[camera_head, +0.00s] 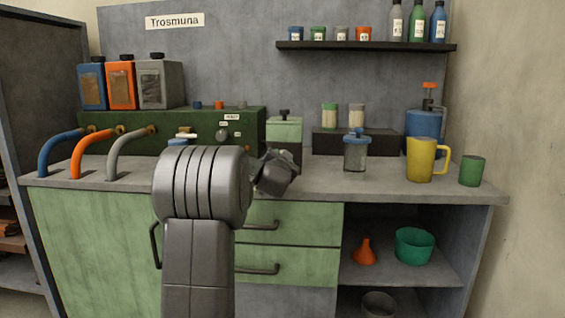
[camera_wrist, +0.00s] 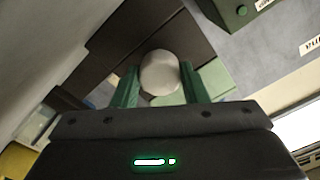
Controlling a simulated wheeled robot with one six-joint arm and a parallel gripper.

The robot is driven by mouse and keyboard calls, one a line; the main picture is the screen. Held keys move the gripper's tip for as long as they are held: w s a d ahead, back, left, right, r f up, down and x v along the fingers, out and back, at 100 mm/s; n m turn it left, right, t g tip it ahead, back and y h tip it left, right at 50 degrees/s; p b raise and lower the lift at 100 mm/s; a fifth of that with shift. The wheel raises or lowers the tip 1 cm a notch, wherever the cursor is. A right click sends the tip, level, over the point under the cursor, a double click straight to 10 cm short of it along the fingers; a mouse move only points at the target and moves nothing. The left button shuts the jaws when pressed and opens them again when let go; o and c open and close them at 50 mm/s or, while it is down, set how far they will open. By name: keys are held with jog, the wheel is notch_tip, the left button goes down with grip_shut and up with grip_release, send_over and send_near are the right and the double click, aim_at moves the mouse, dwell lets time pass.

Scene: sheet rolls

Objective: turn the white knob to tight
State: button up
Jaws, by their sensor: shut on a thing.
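The white knob (camera_wrist: 160,73) shows in the wrist view as a pale round piece between the two green fingers of my gripper (camera_wrist: 159,82). The fingers are shut on it, one at each side. In the head view my gripper (camera_head: 274,172) is over the front part of the worktop, just below the light green canister with a black top (camera_head: 284,130). I cannot make out the held knob in that view; my arm and gripper cover that area. No mark showing how tight the knob is can be read.
A green machine (camera_head: 245,125) with blue, orange and grey hoses stands at the back left of the worktop (camera_head: 315,182). A blue-lidded jar (camera_head: 356,153), a yellow mug (camera_head: 420,160) and a green cup (camera_head: 472,171) stand to the right. Bare worktop shows between gripper and jar.

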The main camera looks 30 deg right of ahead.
jog(key=shift+f+m, duration=0.15)
jog(key=shift+m, duration=0.25)
jog(key=o, duration=1)
jog(key=shift+c, duration=0.2)
jog(key=v, duration=1.4)
jog(key=shift+d, duration=0.2)
jog(key=x, duration=1.3)
jog(key=shift+w, duration=0.4)
